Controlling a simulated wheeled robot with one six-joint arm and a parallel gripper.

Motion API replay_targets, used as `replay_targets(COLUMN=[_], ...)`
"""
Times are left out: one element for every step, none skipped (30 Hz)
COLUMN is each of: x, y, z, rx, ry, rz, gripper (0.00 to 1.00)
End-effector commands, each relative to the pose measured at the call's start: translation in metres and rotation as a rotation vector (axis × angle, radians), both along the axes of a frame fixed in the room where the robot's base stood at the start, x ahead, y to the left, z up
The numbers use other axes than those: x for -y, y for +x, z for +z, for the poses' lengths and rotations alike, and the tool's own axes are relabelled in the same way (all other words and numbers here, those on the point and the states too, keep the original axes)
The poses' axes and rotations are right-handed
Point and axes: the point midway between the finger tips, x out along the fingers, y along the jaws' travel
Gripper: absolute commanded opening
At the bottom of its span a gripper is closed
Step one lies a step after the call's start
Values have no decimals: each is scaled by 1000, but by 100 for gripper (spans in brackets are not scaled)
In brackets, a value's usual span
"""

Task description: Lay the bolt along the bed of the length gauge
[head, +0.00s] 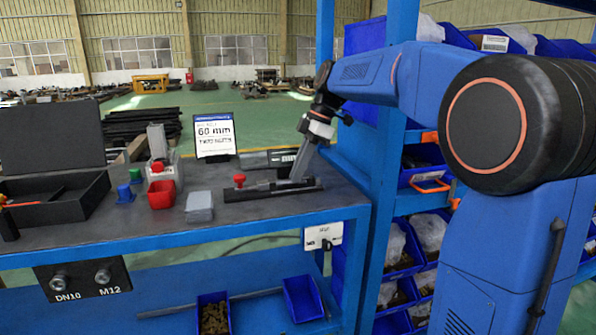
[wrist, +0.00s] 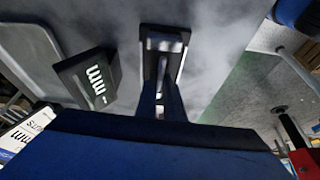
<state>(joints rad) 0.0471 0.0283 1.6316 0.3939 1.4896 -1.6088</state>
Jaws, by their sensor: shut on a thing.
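The length gauge (head: 262,189) is a long dark bed with a red knob on its left end, lying near the front right of the bench. My gripper (head: 298,180) reaches down tilted to the right part of the gauge. In the wrist view my gripper (wrist: 163,50) is shut, with a pale metal piece at its dark fingertips. I take this piece for the bolt (wrist: 164,43); its head and thread cannot be made out. In the head view the bolt is not distinct, and whether it touches the bed cannot be told.
A card reading 60 mm (head: 214,135) stands behind the gauge. A blue shelf post (head: 385,150) rises close on the right.

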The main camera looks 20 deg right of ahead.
Motion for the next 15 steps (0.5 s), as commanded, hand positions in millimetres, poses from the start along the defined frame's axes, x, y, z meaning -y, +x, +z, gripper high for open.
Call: replay_targets(x=[0, 0, 0, 0, 0, 0, 0, 0, 0, 0, 0, 0, 0, 1, 2], y=[0, 0, 0, 0, 0, 0, 0, 0, 0, 0, 0, 0, 0, 0, 0], z=[-1, -1, 0, 0, 0, 0, 0, 0, 0, 0, 0, 1, 2, 3, 6], rx=[0, 0, 0, 0, 0, 0, 0, 0, 0, 0, 0, 0, 0, 1, 1], ry=[0, 0, 0, 0, 0, 0, 0, 0, 0, 0, 0, 0, 0, 0, 0], rz=[0, 0, 0, 0, 0, 0, 0, 0, 0, 0, 0, 0, 0, 0, 0], gripper=[13, 20, 27, 27, 27, 27, 27, 27, 27, 27, 27, 27, 27, 27, 27])
